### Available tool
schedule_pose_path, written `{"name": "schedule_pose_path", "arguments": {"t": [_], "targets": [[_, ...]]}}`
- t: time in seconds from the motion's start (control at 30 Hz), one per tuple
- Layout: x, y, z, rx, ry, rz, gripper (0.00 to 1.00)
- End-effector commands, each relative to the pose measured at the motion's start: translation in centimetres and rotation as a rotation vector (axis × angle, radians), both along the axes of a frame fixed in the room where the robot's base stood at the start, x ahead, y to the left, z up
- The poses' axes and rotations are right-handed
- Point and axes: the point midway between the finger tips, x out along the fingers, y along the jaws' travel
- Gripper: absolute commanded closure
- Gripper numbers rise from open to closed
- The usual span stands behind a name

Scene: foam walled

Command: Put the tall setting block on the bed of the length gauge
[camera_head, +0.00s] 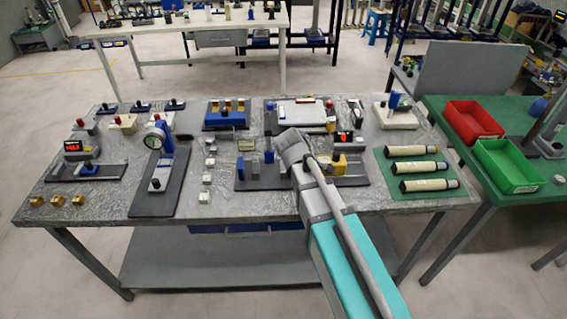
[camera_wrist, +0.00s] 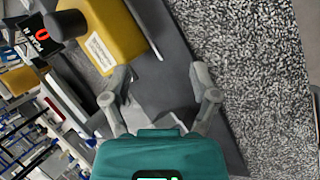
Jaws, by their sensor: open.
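The length gauge seems to be the long dark bed (camera_head: 283,184) at the bench centre, with blue and grey uprights on its left and a yellow block (camera_head: 338,163) under a red-digit display (camera_head: 344,138) on its right. My gripper (camera_head: 292,148) is over this bed; its fingertips are hidden in the head view. In the wrist view my gripper (camera_wrist: 158,85) is open, with nothing seen between its fingers. The yellow block (camera_wrist: 108,32) is beside the left finger, over the dark bed (camera_wrist: 160,75). I cannot tell which piece is the tall setting block; several small metal blocks (camera_head: 207,180) stand left of the bed.
A dial gauge stand (camera_head: 158,180) and brass pieces (camera_head: 57,201) are at left. A green mat (camera_head: 445,190) with cream cylinders is at right, near red (camera_head: 472,121) and green (camera_head: 508,165) bins. Fixtures line the bench back. The front strip is mostly clear.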

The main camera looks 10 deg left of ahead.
Motion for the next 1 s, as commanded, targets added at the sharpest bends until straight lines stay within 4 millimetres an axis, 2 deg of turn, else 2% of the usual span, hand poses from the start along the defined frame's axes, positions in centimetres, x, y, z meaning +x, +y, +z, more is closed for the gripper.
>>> {"name": "schedule_pose_path", "arguments": {"t": [0.03, 0.1, 0.5, 0.7, 1.0], "targets": [[-0.5, -1.8, -0.2, 0.033, 0.003, -0.065, 0.23], [-0.9, -3.8, -0.5, 0.084, 0.006, -0.156, 0.23], [-4.5, -14.0, -1.9, 0.357, 0.022, -0.693, 0.23], [-6.3, -17.2, -2.2, 0.458, 0.03, -0.912, 0.23], [-8.2, -20.1, -2.3, 0.553, 0.039, -1.123, 0.23]]}}
